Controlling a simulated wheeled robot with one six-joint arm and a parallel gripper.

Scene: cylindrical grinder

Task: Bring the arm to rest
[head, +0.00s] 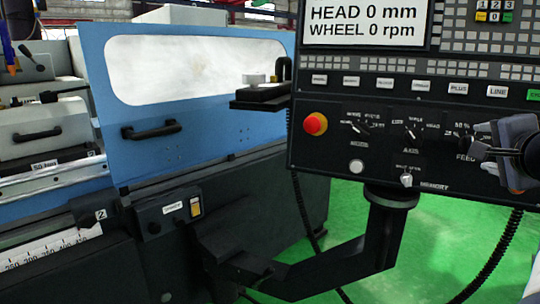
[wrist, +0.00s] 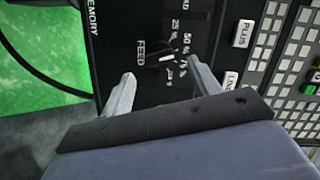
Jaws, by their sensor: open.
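My arm reaches in from the right edge of the head view. My gripper (head: 482,141) is in front of the lower right part of the black control panel (head: 440,120). In the wrist view my gripper (wrist: 161,77) has its two fingers apart with nothing held between them. The feed knob (wrist: 166,58) of the panel shows just beyond the gap between the fingertips. I cannot tell the exact distance from the fingertips to the knob. In the head view my gripper partly hides the area around the feed knob.
A red emergency button (head: 315,124) and other knobs sit left of my gripper. The panel stands on a black bracket arm (head: 350,250). The blue machine door (head: 190,130) is at the left. A black cable (head: 498,255) hangs below. Green floor (head: 440,245) is open.

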